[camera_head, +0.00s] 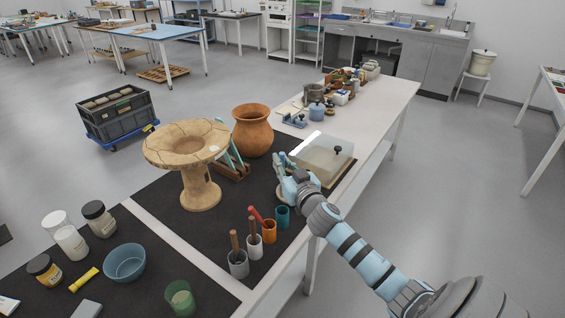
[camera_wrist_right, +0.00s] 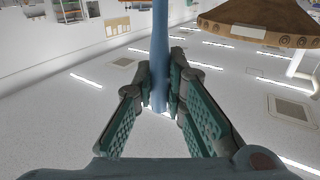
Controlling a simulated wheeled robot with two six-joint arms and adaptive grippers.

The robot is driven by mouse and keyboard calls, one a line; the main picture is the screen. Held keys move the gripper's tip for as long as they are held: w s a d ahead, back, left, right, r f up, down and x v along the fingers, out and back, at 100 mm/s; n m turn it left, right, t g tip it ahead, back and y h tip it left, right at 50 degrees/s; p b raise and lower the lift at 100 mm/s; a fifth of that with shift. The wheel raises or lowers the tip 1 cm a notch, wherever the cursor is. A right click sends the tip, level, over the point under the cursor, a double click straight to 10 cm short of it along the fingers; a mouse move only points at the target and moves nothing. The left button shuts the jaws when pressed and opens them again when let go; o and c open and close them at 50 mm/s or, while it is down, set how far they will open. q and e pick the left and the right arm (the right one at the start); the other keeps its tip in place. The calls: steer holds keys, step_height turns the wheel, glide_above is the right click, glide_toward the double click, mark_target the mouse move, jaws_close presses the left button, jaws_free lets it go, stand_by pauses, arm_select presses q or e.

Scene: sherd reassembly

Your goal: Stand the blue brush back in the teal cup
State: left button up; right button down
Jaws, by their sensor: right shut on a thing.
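The teal cup (camera_head: 283,217) stands on the dark mat at the table's near right edge, at the end of a row of cups. My right gripper (camera_head: 282,176) is above and behind it, over the mat. In the right wrist view the gripper (camera_wrist_right: 159,100) is shut on the blue brush (camera_wrist_right: 159,45), with a finger pad on each side of its blue shaft. The brush is above the table, clear of the cup. Its ends cannot be made out. My left gripper is not in view.
An orange cup (camera_head: 269,232) with a red-handled tool, a white cup (camera_head: 254,247) and a grey cup (camera_head: 238,264) stand beside the teal cup. A pedestal bowl (camera_head: 199,188) stands left, a clay pot (camera_head: 252,131) behind. A clear box (camera_head: 322,160) lies beyond my gripper.

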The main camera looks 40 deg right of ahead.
steer(key=shift+s+f+b, duration=0.1)
steer(key=shift+f+b, duration=0.5)
steer(key=shift+f, duration=0.15)
step_height(320, 180, down, 10)
steer(key=b, duration=1)
steer(key=c, duration=1.6)
jaws_free()
steer(key=shift+o, duration=0.2)
steer(key=v, duration=1.2)
